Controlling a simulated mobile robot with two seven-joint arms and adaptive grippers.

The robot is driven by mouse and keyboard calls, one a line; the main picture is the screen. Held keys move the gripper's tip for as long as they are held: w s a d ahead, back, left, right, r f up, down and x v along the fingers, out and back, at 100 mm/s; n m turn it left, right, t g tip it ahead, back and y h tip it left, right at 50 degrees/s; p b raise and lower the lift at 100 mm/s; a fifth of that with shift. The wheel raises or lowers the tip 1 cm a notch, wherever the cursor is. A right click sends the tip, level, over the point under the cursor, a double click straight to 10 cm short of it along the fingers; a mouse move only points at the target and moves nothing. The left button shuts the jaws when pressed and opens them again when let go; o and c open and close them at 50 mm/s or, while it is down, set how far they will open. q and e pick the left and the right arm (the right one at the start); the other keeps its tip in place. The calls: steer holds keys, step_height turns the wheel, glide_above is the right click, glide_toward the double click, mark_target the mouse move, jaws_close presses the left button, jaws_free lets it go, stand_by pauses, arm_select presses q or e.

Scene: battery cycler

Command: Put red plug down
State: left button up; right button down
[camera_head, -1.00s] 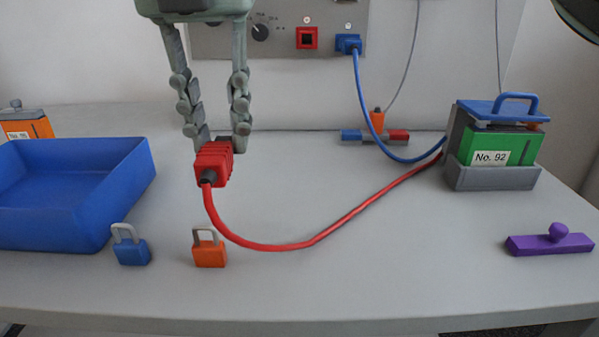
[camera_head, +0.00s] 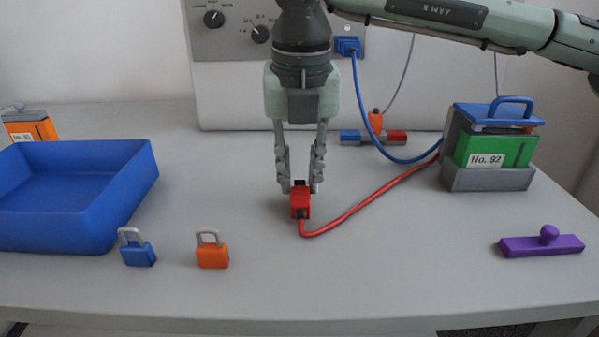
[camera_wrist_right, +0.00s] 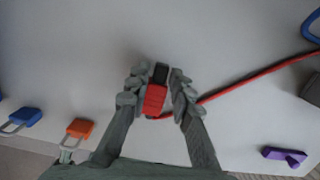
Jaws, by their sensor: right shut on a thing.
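The red plug (camera_head: 301,203) is between the fingertips of my right gripper (camera_head: 300,187), which points down in the middle of the table. The gripper is shut on it. The plug is at or just above the table top; I cannot tell if it touches. Its red cable (camera_head: 365,203) runs right along the table to the battery holder. In the right wrist view the plug (camera_wrist_right: 155,98) shows its red body and dark end between the fingers (camera_wrist_right: 157,92). My left gripper is not in view.
A blue bin (camera_head: 120,200) stands at left, with blue (camera_head: 138,253) and orange (camera_head: 212,256) padlocks in front. At right are the grey holder (camera_head: 490,180) with green battery No. 92 (camera_head: 495,150) and a purple handled piece (camera_head: 540,246). The cycler panel (camera_head: 230,50) is behind.

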steer(key=shift+f, duration=0.3)
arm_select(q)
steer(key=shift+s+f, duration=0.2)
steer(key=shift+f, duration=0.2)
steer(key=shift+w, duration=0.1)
